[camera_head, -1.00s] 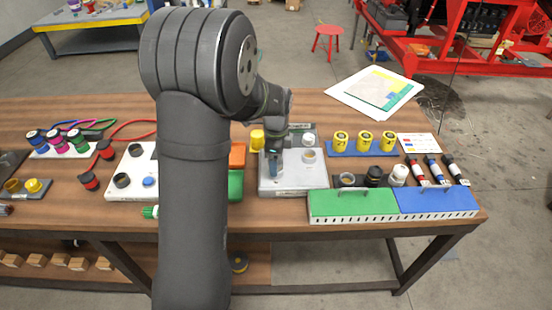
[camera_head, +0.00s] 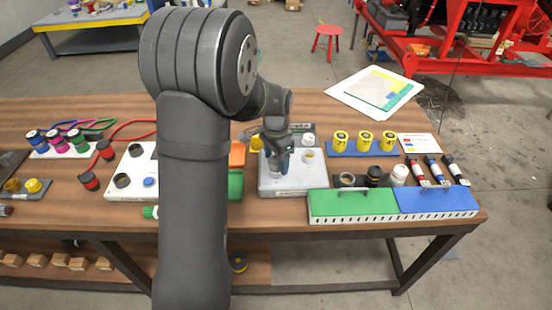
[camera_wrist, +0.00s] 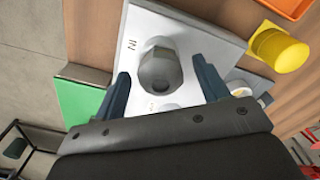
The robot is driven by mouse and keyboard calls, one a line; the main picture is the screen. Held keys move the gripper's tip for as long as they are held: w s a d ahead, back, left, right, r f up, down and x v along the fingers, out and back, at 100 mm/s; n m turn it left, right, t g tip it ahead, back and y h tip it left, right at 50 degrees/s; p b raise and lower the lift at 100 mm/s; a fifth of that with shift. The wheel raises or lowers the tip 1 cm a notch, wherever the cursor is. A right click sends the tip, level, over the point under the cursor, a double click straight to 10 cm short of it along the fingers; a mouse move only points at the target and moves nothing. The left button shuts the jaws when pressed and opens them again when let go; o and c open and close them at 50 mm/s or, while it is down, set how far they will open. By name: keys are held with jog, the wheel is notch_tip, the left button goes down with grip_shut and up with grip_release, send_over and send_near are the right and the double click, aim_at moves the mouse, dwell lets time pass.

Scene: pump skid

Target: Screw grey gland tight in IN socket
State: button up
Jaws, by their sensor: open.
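The grey gland (camera_wrist: 160,72) has a hexagonal body and stands on the white block (camera_wrist: 205,28), beside the printed letters IN. The IN socket beneath it is hidden by the gland. My gripper (camera_wrist: 160,66) is open, with one dark blue finger on each side of the gland and visible gaps between. In the head view my gripper (camera_head: 279,160) points down over the left part of the white block (camera_head: 290,187), and the gland is hard to make out there. A light round fitting (camera_head: 308,156) sits on the block's right part.
A yellow cylinder (camera_wrist: 279,50) stands beside the block, with an orange bin (camera_head: 238,154) to the left. The green lidded box (camera_head: 350,203) lies in front to the right. Yellow cans (camera_head: 364,141) on a blue mat and dark and white fittings (camera_head: 374,175) stand further right.

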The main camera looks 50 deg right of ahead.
jog(key=shift+c, duration=0.2)
jog(key=c, duration=1)
jog(key=m, duration=0.4)
jog(key=shift+m, duration=0.3)
jog(key=m, duration=0.4)
jog(key=shift+m, duration=0.3)
jog(key=o, duration=1)
jog(key=shift+o, duration=0.2)
jog(key=n, duration=0.4)
jog(key=shift+n, duration=0.3)
jog(key=n, duration=0.4)
jog(key=shift+n, duration=0.3)
